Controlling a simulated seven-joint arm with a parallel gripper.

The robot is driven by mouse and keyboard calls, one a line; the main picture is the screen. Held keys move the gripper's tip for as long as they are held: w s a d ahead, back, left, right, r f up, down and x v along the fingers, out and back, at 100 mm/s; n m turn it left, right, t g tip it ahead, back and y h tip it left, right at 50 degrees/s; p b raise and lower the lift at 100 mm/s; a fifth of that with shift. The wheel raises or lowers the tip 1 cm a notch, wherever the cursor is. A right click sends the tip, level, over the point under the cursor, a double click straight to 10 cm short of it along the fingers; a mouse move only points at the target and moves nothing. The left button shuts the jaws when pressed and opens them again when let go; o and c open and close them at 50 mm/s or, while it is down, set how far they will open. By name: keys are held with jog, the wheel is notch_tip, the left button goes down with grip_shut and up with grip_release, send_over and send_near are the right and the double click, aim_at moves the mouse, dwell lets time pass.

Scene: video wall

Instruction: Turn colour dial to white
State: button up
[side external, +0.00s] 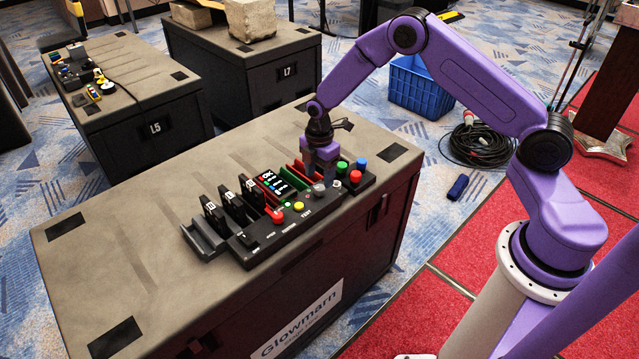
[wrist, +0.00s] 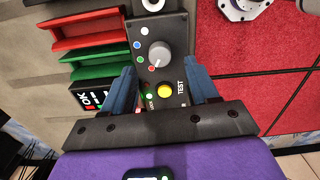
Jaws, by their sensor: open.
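The colour dial is a round grey knob (wrist: 159,54) on the black panel in the wrist view. Beside it are white (wrist: 144,30), blue (wrist: 137,45), green (wrist: 138,59) and red (wrist: 152,68) dots. The knob's pointer mark appears to face the red dot. My gripper (wrist: 160,70) is open, with blue fingers on either side of the panel strip. The knob lies between and slightly beyond the fingertips in the picture, not gripped. In the side view my gripper (side external: 323,178) is low over the panel's right part, partly hiding the dial area.
A yellow TEST button (wrist: 165,91) lies between the fingers in the wrist view. Red (wrist: 90,33) and green (wrist: 90,65) slotted holders stand left of the panel. A red button (side external: 277,216) and black upright cartridges (side external: 232,207) are further left in the side view. The case top (side external: 120,250) is mostly clear.

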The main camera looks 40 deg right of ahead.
aim_at(319, 188)
jog(key=shift+f, duration=1.95)
jog(key=c, duration=1)
